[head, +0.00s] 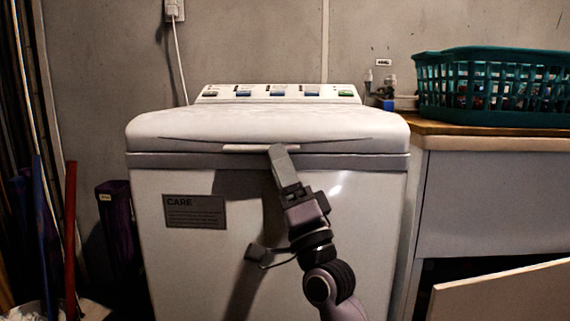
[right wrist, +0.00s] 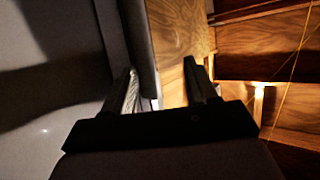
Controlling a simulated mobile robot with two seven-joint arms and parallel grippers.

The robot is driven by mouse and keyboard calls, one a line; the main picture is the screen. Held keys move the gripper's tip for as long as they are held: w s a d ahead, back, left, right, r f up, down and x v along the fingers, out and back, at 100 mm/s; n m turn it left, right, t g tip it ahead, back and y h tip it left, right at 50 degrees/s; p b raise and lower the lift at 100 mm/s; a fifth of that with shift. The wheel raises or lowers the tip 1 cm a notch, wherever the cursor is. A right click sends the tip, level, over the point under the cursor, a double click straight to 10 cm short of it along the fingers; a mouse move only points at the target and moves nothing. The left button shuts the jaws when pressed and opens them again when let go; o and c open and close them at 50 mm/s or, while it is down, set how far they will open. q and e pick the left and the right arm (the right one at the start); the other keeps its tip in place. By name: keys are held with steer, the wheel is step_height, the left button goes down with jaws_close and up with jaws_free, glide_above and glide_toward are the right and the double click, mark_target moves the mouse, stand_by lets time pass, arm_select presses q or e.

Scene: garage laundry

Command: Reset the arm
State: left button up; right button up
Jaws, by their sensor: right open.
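My right arm reaches up in front of a white top-loading washing machine (head: 270,250) in the head view. My right gripper (head: 277,150) is at the front edge of the machine's closed lid (head: 270,122), by the pale handle strip (head: 243,148). I cannot tell whether it touches the lid. In the right wrist view the two fingers of the right gripper (right wrist: 165,85) stand apart with nothing held between them. The machine's pale front (right wrist: 45,120) fills the left of that view. My left gripper is not in view.
A green basket (head: 490,85) stands on a wooden countertop (head: 490,129) over a pale cabinet (head: 490,200) at the right. A pale panel (head: 505,293) juts out at lower right. Poles (head: 70,240) and a dark purple box (head: 118,225) stand left of the machine.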

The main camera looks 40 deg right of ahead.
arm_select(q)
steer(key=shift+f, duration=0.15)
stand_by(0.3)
